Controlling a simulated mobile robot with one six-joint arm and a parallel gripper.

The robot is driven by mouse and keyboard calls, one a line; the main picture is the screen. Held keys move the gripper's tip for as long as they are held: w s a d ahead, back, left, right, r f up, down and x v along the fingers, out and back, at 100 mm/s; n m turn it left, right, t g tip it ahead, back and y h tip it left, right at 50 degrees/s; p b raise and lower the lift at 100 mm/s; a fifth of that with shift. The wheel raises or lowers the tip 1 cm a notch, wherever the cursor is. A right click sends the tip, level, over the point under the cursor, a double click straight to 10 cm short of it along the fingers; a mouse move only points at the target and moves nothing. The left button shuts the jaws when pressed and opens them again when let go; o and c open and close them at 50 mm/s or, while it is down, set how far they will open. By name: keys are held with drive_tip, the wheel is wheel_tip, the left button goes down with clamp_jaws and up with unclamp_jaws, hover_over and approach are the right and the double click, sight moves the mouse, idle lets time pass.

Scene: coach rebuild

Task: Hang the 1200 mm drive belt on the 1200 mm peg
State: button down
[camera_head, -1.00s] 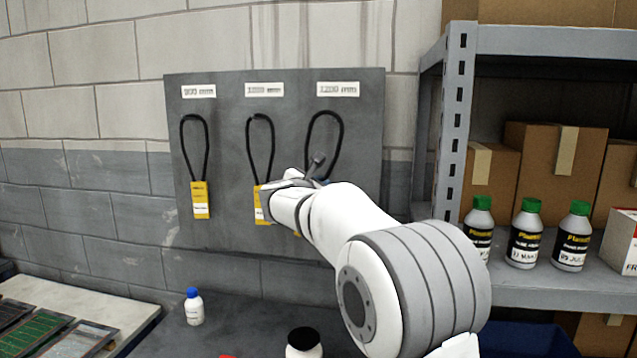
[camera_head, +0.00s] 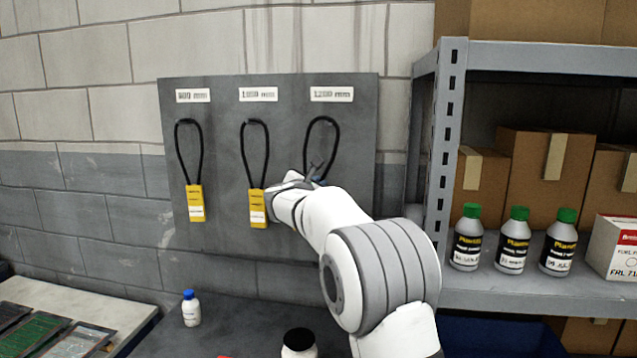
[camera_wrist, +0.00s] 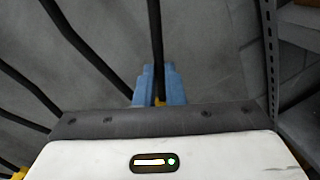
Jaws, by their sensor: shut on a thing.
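The black 1200 mm drive belt (camera_head: 321,119) shows as a loop on the board just below the 1200 mm label (camera_head: 331,94). Its lower end is hidden behind my gripper (camera_head: 314,178) and arm. In the wrist view, the blue fingers of my gripper (camera_wrist: 158,84) are shut on a black strand of the belt (camera_wrist: 156,45), with a bit of yellow between them. The 1200 mm peg is too small to make out, so I cannot tell whether the loop's top rests on it.
Two other belts with yellow tags hang under the 900 (camera_head: 195,203) and middle (camera_head: 257,208) labels, the latter close left of my gripper. A grey shelf (camera_head: 447,130) with bottles and boxes stands right. A blue-capped bottle (camera_head: 191,308) stands below the board.

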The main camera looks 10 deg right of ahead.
drive_tip(key=w, duration=0.1)
drive_tip(key=w+d+f+p, duration=0.1)
drive_tip(key=w, duration=0.2)
drive_tip(key=shift+w+d+f, duration=0.2)
idle(0.4)
drive_tip(key=shift+f, duration=0.1)
idle(0.4)
drive_tip(key=c, duration=1.5)
unclamp_jaws()
drive_tip(key=shift+w, duration=0.1)
drive_tip(key=shift+c, duration=0.2)
drive_tip(key=shift+o, duration=0.5)
